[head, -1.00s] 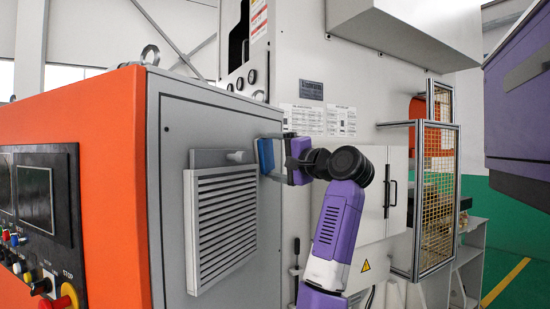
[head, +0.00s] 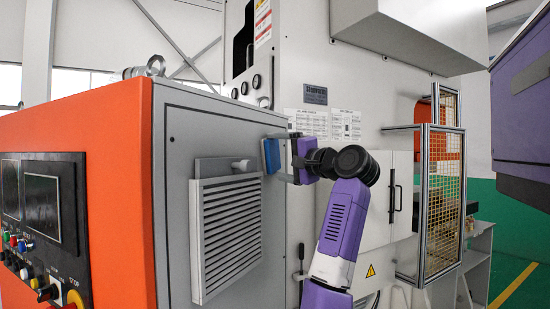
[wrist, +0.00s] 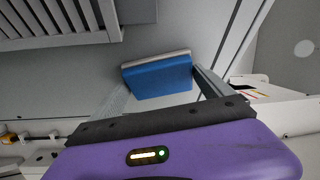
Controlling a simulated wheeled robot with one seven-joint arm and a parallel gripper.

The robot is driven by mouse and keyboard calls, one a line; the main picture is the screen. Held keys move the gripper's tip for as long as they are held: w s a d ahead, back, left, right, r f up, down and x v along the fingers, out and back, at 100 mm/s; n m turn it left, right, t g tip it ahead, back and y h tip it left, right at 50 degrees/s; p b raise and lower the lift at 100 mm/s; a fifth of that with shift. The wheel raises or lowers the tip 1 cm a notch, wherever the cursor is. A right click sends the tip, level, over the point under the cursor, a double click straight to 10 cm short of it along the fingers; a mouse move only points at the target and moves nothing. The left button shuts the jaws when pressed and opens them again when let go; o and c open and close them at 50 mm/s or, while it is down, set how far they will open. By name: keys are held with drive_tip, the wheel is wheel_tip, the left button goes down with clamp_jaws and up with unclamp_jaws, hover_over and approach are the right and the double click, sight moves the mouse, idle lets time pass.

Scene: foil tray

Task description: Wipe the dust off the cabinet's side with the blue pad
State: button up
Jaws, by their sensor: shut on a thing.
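The blue pad (head: 271,155) is held in my gripper (head: 287,155) at the right part of the cabinet's grey side (head: 190,130), near its far edge. In the wrist view, the pad (wrist: 158,78) sits between my fingers (wrist: 162,90), its pale face turned towards the grey panel. My gripper is shut on it. I cannot tell whether the pad touches the panel. No dust can be made out clearly on the visible part of the side; the patch behind the pad is hidden.
A large pale machine (head: 370,110) stands behind my arm. A mesh guard (head: 441,185) is at the right.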

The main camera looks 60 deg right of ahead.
sight(282, 155)
drive_tip(key=shift+w+d, duration=0.15)
drive_tip(key=shift+d, duration=2.15)
drive_tip(key=shift+w+d, duration=0.1)
drive_tip(key=shift+d, duration=2.15)
drive_tip(key=s, duration=0.6)
drive_tip(key=shift+b, duration=0.3)
drive_tip(key=shift+s+d, duration=0.1)
drive_tip(key=shift+d, duration=0.05)
drive_tip(key=shift+s, duration=1.45)
